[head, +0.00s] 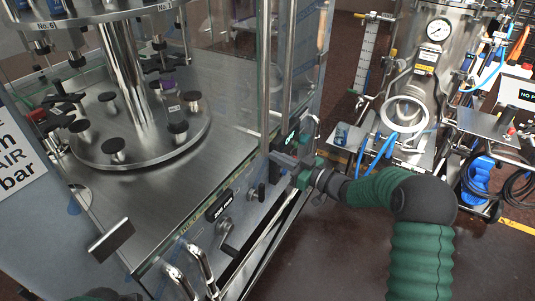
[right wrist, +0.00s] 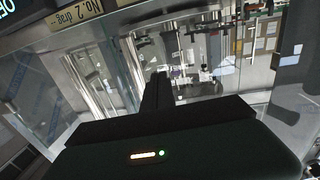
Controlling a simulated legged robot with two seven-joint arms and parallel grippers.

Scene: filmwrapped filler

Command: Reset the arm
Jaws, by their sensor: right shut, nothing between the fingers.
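My right arm (head: 385,187), in a green ribbed sleeve, comes in from the right in the head view. Its gripper (head: 276,158) is at the front right corner post of the filling machine (head: 215,160), close to a small green-lit display (head: 291,139). I cannot tell whether it touches the machine. In the right wrist view the dark fingers (right wrist: 158,82) are together with nothing between them. A dark green part at the bottom left of the head view seems to be my left arm; its gripper is not visible.
The machine has a round steel turntable (head: 150,140), glass panels, a black control knob panel (head: 220,207) and bent metal handles (head: 205,268). A steel vessel with a pressure gauge (head: 438,30) and blue hoses stands at the right. Dark floor (head: 320,245) is open between them.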

